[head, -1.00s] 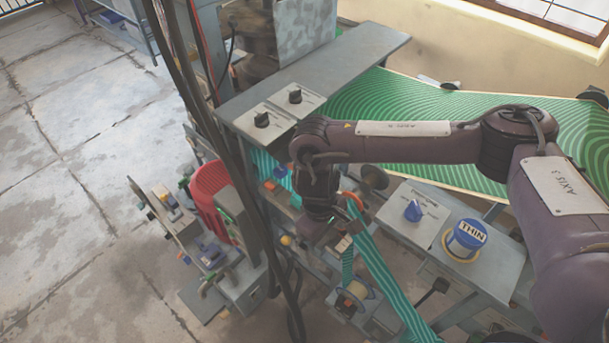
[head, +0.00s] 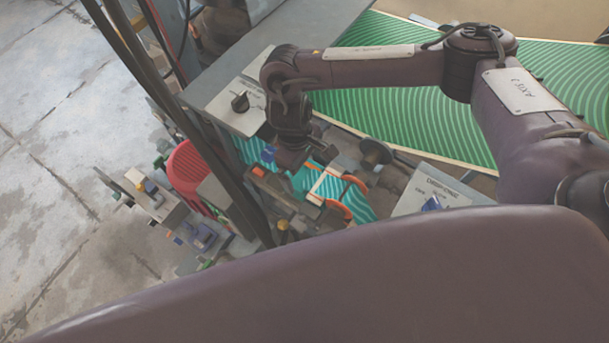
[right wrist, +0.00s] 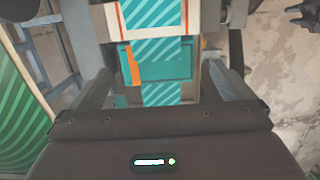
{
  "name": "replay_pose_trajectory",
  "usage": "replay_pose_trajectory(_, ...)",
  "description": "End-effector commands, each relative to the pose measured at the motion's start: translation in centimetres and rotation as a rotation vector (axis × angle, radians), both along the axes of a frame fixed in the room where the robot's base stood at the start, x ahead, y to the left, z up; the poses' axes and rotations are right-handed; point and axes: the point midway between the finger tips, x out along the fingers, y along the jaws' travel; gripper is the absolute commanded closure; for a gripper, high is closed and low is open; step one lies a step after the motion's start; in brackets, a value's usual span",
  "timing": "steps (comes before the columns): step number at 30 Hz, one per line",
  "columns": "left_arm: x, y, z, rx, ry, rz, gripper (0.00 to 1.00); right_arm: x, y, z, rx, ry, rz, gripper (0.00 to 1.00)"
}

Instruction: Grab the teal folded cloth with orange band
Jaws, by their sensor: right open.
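In the right wrist view, the teal folded cloth (right wrist: 178,70) lies flat, with an orange band down its left side. A light-teal striped strip shows above and below it. My right gripper (right wrist: 160,84) is open, with one finger on each side of the cloth and nothing visibly held. Whether the fingers are level with the cloth or above it, I cannot tell. In the head view, my right gripper (head: 305,168) points down over the machine, beside teal striped material (head: 345,192); the cloth is hard to tell apart there. My left gripper is not in view.
A green striped board (head: 400,125) lies beyond the right arm. A red ribbed part (head: 190,175) and cables stand to the left. A purple link of mine covers the foreground.

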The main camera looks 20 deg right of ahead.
Motion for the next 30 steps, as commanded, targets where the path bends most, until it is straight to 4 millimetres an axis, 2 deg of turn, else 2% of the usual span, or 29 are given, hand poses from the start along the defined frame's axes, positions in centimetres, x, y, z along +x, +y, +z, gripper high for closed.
replay_pose_trajectory(3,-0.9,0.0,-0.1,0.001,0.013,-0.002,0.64,-0.2,0.1,-1.9,0.000,0.005,-0.004,0.00)
replay_pose_trajectory(7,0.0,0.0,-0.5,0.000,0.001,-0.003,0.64,-0.3,0.0,-3.7,0.000,0.004,-0.002,0.00)
replay_pose_trajectory(12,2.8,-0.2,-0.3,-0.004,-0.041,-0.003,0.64,-0.3,-0.2,-4.4,-0.001,0.001,-0.001,0.00)
replay_pose_trajectory(17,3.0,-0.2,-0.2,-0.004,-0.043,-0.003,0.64,-0.3,-0.2,-4.4,-0.001,-0.001,0.000,0.00)
replay_pose_trajectory(18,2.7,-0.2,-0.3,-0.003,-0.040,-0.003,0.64,-0.3,-0.2,-4.4,-0.001,-0.001,-0.001,0.01)
replay_pose_trajectory(24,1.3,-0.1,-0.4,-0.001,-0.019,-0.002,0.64,-0.3,-0.2,-4.4,0.000,0.000,-0.001,0.27)
replay_pose_trajectory(30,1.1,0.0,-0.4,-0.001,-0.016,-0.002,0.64,-0.2,-0.2,-4.3,0.000,0.000,-0.001,0.28)
